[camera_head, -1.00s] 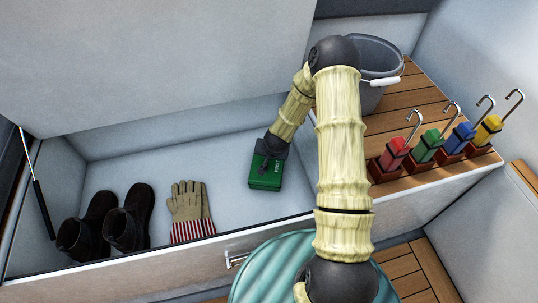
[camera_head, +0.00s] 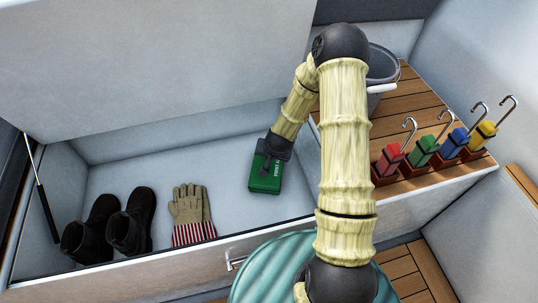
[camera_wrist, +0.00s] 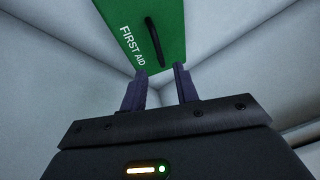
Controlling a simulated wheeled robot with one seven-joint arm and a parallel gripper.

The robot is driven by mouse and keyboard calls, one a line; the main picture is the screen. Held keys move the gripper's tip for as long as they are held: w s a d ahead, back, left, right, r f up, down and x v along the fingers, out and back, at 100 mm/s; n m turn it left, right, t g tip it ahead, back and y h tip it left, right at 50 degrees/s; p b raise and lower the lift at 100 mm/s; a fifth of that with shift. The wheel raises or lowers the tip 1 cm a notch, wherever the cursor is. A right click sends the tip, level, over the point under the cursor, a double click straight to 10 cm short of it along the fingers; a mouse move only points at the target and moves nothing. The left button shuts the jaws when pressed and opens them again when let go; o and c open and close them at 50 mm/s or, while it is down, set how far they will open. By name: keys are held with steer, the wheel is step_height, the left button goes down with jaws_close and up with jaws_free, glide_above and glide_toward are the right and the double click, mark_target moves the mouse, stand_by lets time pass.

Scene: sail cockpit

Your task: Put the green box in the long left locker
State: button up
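The green box (camera_head: 265,178), marked FIRST AID with a dark handle, is inside the open long left locker (camera_head: 215,240), toward its right end. I cannot tell for sure whether it touches the locker floor. My gripper (camera_head: 270,158) is right at the box's handle side and hides part of it. In the wrist view, the green box (camera_wrist: 150,30) lies just beyond my gripper (camera_wrist: 160,70). The two fingers stand apart with a clear gap between them, and the handle shows ahead of the tips, not clasped.
Dark boots (camera_head: 130,222) and striped-cuff gloves (camera_head: 191,215) lie in the locker's left and middle. The raised lid (camera_head: 150,60) stands behind, with a strut (camera_head: 41,195) at left. A grey bucket (camera_head: 383,75) and several coloured hooked items (camera_head: 424,150) stand on the wooden slats at right.

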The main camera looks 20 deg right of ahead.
steer(key=p+v, duration=0.1)
steer(key=v, duration=0.5)
stand_by(0.4)
steer(key=s+r+n+g, duration=0.2)
steer(key=s+r+n, duration=0.3)
steer(key=s+r, duration=1.1)
step_height(320, 180, up, 4)
steer(key=shift+a+f, duration=0.2)
steer(key=shift+a, duration=0.2)
